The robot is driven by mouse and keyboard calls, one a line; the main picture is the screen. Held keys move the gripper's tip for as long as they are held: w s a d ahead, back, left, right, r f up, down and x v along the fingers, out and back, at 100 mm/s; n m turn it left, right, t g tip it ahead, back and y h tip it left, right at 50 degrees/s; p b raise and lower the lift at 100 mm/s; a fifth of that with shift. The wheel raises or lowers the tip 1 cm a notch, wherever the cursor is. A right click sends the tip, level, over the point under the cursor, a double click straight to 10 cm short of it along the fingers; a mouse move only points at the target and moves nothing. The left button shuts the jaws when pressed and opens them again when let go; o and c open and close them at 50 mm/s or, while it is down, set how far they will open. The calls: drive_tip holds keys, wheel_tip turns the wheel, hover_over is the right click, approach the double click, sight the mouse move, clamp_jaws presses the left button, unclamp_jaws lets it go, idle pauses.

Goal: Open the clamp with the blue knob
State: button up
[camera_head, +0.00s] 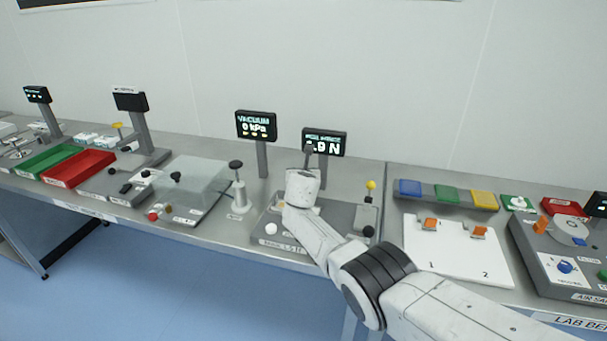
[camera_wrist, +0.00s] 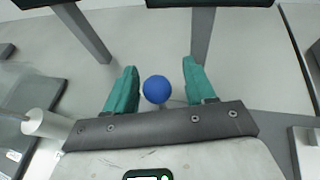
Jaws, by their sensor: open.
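The blue knob (camera_wrist: 156,89) is a round ball and shows in the wrist view between the two green fingers of my gripper (camera_wrist: 160,78). My gripper is open, with a visible gap on each side of the knob. The knob looks closer to the left finger, and I cannot tell its exact depth relative to the fingertips. In the head view, my white wrist and arm cover the blue knob and most of the clamp. The clamp's open or shut state cannot be made out.
A grey station plate (camera_head: 340,214) with a white knob (camera_head: 270,228) and a yellow-topped lever (camera_head: 370,186) surrounds my wrist. Two display posts, the vacuum display (camera_head: 256,126) and the force display (camera_head: 324,142), stand behind. A clear box (camera_head: 190,184) is left, a white board (camera_head: 455,255) right.

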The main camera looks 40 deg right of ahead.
drive_tip(key=shift+a, duration=0.1)
drive_tip(key=p+v, duration=0.4)
drive_tip(key=v, duration=0.6)
drive_tip(key=shift+s+a, duration=0.2)
drive_tip(key=shift+s, duration=0.1)
drive_tip(key=shift+r, duration=0.1)
idle(0.5)
